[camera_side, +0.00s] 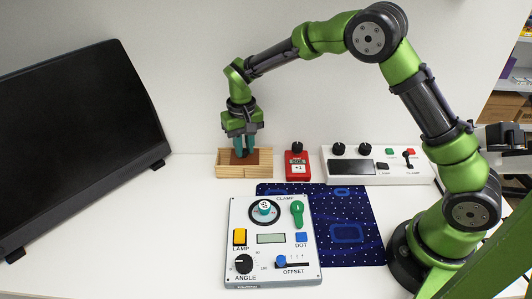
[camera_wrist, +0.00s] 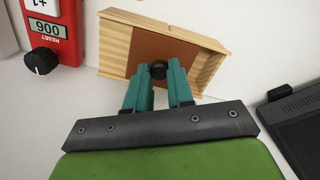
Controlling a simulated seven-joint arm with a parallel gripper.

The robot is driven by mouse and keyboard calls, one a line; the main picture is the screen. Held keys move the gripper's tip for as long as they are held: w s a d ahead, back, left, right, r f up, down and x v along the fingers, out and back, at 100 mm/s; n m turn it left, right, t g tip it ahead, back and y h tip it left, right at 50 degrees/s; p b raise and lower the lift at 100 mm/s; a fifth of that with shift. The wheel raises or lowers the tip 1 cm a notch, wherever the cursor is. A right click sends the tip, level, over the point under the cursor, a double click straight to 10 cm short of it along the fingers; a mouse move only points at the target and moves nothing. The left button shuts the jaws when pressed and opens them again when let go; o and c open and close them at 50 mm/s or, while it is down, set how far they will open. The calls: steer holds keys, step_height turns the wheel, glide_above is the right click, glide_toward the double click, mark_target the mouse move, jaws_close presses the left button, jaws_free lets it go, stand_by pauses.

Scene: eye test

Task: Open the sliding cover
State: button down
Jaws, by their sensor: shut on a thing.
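A small light-wood box (camera_side: 225,170) stands at the back middle of the table in the side view. The same box shows at the top of the wrist view (camera_wrist: 112,45). Its brown sliding cover (camera_wrist: 145,42) lies between the wooden walls, with a round black knob (camera_wrist: 159,69) on it. My gripper (camera_side: 244,153) reaches down from above onto the cover. In the wrist view its teal fingers (camera_wrist: 160,76) are shut on the knob, one at each side. The fingers hide part of the cover, and I cannot tell how far it stands open.
A red counter box (camera_side: 297,167) stands just right of the wooden box, with a white control panel (camera_side: 400,178) beyond. A grey panel (camera_side: 272,270) with knobs and a blue mat (camera_side: 345,205) lie in front. A black screen (camera_side: 80,140) stands at left.

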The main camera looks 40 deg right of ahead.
mark_target(256, 156)
steer(key=shift+s+d, duration=1.15)
steer(key=c, duration=1)
jaws_free()
steer(key=shift+o, duration=0.2)
step_height(256, 156, up, 17)
